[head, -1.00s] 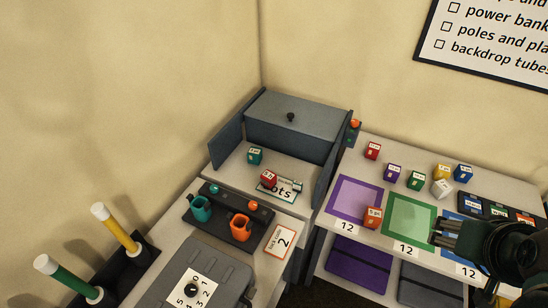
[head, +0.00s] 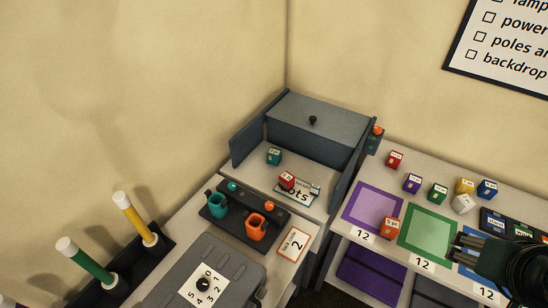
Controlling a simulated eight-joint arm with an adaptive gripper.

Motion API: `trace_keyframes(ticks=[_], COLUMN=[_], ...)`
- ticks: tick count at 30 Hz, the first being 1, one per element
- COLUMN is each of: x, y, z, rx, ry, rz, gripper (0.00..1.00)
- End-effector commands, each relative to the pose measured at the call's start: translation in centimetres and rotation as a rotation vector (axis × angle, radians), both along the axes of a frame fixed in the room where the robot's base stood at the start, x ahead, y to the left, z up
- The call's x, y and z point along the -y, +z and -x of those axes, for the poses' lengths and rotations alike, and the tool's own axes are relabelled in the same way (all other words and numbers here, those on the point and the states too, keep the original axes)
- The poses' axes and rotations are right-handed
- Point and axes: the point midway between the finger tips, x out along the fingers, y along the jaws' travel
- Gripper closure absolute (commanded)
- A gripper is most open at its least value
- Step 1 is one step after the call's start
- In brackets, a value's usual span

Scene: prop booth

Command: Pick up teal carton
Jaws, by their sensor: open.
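The teal carton (head: 274,156) is a small box with a white label. It stands upright on the grey shelf surface in front of the drawer unit, left of a red carton (head: 287,180). My gripper (head: 458,243) is at the right edge, above the front of the right-hand table, by the green square. It is open and appears empty. It is well to the right of the teal carton, far from touching it. A darker green carton (head: 437,194) stands on the right-hand table.
A grey drawer unit (head: 318,127) with side panels borders the teal carton. A black holder (head: 245,222) with teal and orange cups is in front. Several cartons, an orange one (head: 389,227) among them, stand on the right table. Tall white-topped poles (head: 138,222) rise at left.

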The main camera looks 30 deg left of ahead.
Motion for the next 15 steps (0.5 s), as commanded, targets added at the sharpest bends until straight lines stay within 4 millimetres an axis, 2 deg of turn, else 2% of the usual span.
trace_keyframes(ticks=[10,15], x=[-0.1,-0.6], y=[0.1,0.7], z=[-0.2,-1.0], rx=[-0.002,-0.012], ry=[-0.003,-0.016], rz=[-0.003,-0.020], gripper=[0.50,0.50])
